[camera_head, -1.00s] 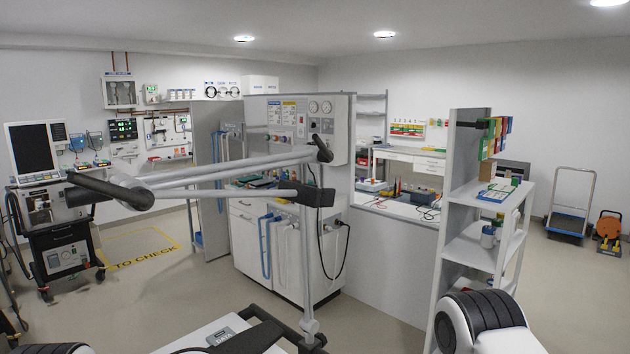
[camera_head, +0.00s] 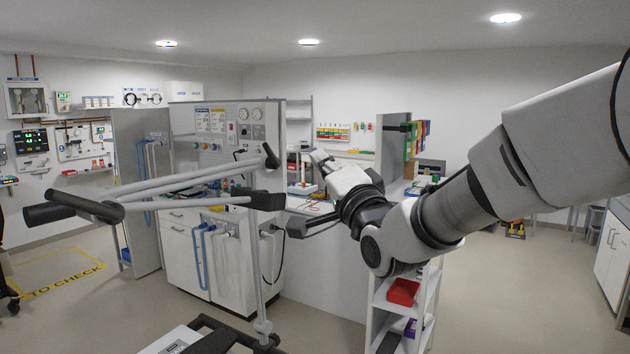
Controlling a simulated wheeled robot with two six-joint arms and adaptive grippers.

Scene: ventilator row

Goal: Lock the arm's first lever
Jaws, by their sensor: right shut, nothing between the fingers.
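A grey jointed support arm (camera_head: 175,188) rises on a thin pole (camera_head: 260,290) in the foreground. It has a dark joint block (camera_head: 266,201) above the pole, a dark end piece (camera_head: 270,156) at the upper right and a thick dark handle-like piece (camera_head: 88,206) at the left. I cannot tell which dark piece is the first lever, nor its locked state. My right gripper (camera_head: 298,229) is dark, shut and empty. It points left, just right of and below the joint block in the picture; contact cannot be told. My left gripper is out of view.
A white cabinet (camera_head: 185,255) with gauges and hoses stands behind the support arm. A white shelf with a red bin (camera_head: 403,292) stands below my right arm. A dark frame (camera_head: 215,335) is at the bottom. Floor at the left, marked TO CHECK (camera_head: 65,280), is clear.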

